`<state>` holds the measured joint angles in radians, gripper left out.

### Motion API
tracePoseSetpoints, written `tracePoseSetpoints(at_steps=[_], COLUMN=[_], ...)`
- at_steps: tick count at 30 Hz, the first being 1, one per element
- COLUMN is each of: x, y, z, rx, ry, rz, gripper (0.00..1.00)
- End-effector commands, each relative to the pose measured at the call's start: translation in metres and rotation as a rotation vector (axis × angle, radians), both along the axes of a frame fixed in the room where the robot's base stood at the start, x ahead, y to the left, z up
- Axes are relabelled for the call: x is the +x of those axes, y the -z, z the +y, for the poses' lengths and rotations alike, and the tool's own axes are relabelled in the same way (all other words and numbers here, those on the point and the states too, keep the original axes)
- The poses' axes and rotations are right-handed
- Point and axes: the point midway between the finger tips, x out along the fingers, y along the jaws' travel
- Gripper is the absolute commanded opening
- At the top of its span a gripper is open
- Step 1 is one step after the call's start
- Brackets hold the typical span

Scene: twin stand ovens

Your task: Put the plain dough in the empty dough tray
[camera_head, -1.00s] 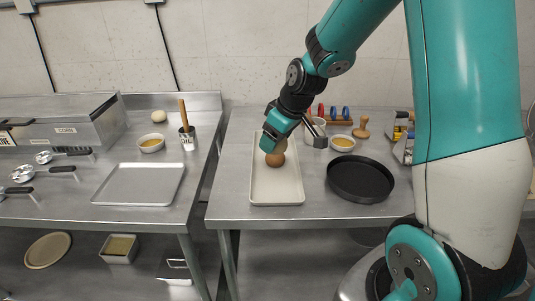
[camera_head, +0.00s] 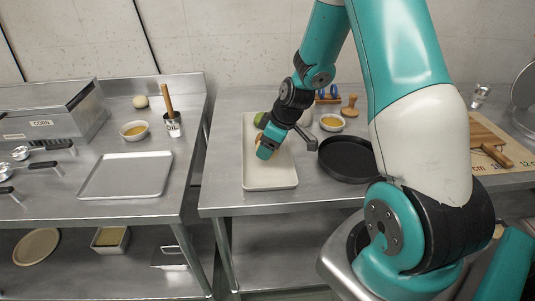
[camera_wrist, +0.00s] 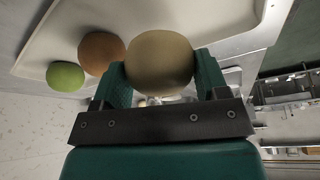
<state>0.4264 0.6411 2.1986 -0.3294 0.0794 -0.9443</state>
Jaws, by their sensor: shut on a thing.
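My gripper (camera_wrist: 160,78) is shut on a beige plain dough ball (camera_wrist: 158,58), one finger on each side of it. In the head view my gripper (camera_head: 264,154) is over the cream tray (camera_head: 270,181) on the right stand, and the arm largely hides the held dough. A brown ball (camera_wrist: 101,52) and a green ball (camera_wrist: 65,76) lie to the left of the held dough in the wrist view. The green ball also shows at the tray's back in the head view (camera_head: 259,118). An empty grey metal tray (camera_head: 125,177) lies on the left stand.
A pale ball (camera_head: 140,102), a sauce bowl (camera_head: 134,130) and a utensil cup (camera_head: 173,126) stand at the back of the left stand. A black pan (camera_head: 346,160) and another bowl (camera_head: 332,122) are right of the cream tray. A gap separates the stands.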

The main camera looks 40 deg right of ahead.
Motion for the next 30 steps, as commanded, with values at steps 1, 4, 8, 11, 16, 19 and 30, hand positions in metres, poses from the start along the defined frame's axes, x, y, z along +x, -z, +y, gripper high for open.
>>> tracePoseSetpoints(at_steps=[1, 4, 8, 11, 16, 19, 30], x=[0.0, -0.001, 0.0, 0.0, 0.001, 0.001, 0.0], y=[0.003, 0.017, 0.035, 0.04, 0.04, 0.042, 0.041], z=[0.0, 0.001, 0.002, 0.001, 0.002, 0.002, 0.002], rx=[0.0, 0.002, 0.002, 0.0, 0.0, 0.0, -0.001], ry=[-0.001, -0.002, -0.001, -0.003, -0.003, -0.003, -0.002], rz=[0.001, 0.004, 0.002, 0.0, -0.001, -0.001, 0.0], gripper=[0.54, 0.54, 0.54, 0.54, 0.54, 0.54, 0.78])
